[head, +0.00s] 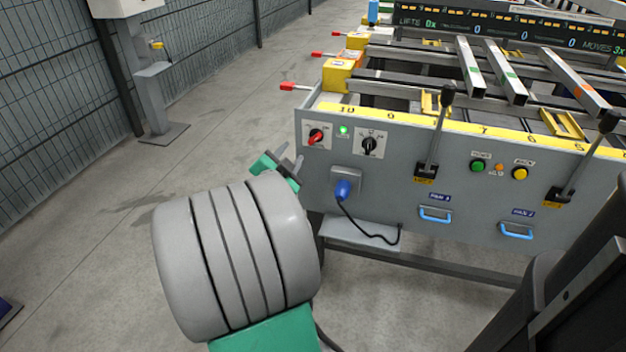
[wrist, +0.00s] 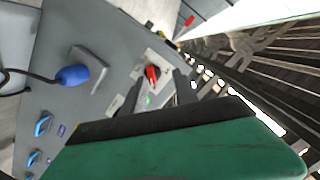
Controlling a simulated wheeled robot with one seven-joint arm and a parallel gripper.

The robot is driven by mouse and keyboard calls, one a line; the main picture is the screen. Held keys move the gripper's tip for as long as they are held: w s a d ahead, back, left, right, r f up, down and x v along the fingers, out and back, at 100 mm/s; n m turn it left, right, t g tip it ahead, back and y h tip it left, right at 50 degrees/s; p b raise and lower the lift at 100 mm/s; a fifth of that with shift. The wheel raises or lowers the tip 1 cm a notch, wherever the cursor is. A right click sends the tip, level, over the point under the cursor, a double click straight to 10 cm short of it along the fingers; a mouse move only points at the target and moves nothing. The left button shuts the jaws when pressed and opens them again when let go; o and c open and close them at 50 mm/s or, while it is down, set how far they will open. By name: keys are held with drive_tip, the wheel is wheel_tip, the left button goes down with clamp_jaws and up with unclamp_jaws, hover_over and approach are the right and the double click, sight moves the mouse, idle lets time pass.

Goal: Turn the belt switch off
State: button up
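A red rotary switch (head: 316,136) on a white plate sits at the upper left of the grey control panel (head: 440,205). A lit green lamp (head: 343,130) is beside it, and a black rotary switch (head: 369,145) is to the right. Their labels are too small to read. My gripper (head: 290,160) is open and empty, left of and below the red switch. In the wrist view, the red switch (wrist: 152,73) shows beyond and between the open fingers of my gripper (wrist: 158,88), apparently without contact. The black switch is not clearly visible there.
A blue plug (head: 343,189) with a black cable sticks out below the switches. Upright levers (head: 436,140), green and yellow buttons (head: 478,166) and blue handles (head: 436,214) are farther right. Open floor (head: 110,230) lies left, bounded by a mesh fence (head: 50,100).

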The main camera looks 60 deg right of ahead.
sight(314, 140)
drive_tip(key=shift+m+g+h, duration=0.3)
drive_tip(key=shift+m+h, duration=0.4)
drive_tip(key=shift+h, duration=0.2)
drive_tip(key=d, duration=0.3)
drive_tip(key=s+d+b, duration=0.1)
drive_tip(key=d, duration=0.2)
drive_tip(key=d+f, duration=0.1)
drive_tip(key=d, duration=0.3)
drive_tip(key=shift+s+f, duration=0.1)
drive_tip(key=shift+s, duration=0.25)
drive_tip(key=shift+c, duration=0.4)
clamp_jaws()
